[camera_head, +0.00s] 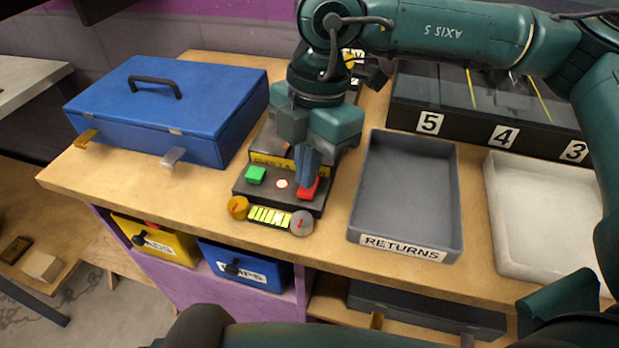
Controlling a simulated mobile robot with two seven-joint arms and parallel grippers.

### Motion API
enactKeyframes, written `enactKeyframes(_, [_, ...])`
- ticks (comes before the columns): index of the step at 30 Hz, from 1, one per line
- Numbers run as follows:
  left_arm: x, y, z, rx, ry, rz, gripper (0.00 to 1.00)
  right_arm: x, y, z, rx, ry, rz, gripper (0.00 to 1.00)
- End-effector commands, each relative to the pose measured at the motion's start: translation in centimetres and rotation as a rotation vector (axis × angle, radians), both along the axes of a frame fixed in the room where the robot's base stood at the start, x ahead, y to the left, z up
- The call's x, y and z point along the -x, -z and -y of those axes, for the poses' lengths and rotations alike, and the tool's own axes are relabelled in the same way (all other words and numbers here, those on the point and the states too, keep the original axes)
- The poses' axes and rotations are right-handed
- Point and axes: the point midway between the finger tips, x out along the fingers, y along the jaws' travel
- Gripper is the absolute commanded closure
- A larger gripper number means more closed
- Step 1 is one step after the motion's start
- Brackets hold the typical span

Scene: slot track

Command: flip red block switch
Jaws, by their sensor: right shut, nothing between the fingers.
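A black control box (246,190) sits near the front edge of the wooden bench. On its front part are a green block switch (255,174), a small round white and red button (282,183) and the red block switch (309,190). My right gripper (306,180) comes down from above, its fingers shut and empty. Its fingertips are at the red block switch, covering part of it; they seem to touch it. The gripper hides much of the box behind the switches. My left gripper is not in view.
A blue case (190,90) stands left of the box. A grey RETURNS tray (405,180) is close on the right, with a white tray (510,220) beyond it. The numbered dark slot track (470,125) is behind. Two knobs (237,207) (301,222) flank a yellow gauge (269,217).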

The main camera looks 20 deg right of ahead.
Motion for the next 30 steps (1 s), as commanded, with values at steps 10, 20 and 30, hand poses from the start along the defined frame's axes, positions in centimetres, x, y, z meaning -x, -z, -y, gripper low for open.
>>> enactKeyframes(10, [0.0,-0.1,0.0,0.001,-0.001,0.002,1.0,0.0,0.0,0.0,0.0,0.0,0.0,1.0])
enactKeyframes(20, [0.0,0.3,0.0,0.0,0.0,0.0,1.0,0.0,0.4,0.0,0.0,0.0,0.0,1.0])
enactKeyframes(30, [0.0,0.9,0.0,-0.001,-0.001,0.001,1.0,0.0,0.9,0.0,0.0,0.0,0.0,1.0])
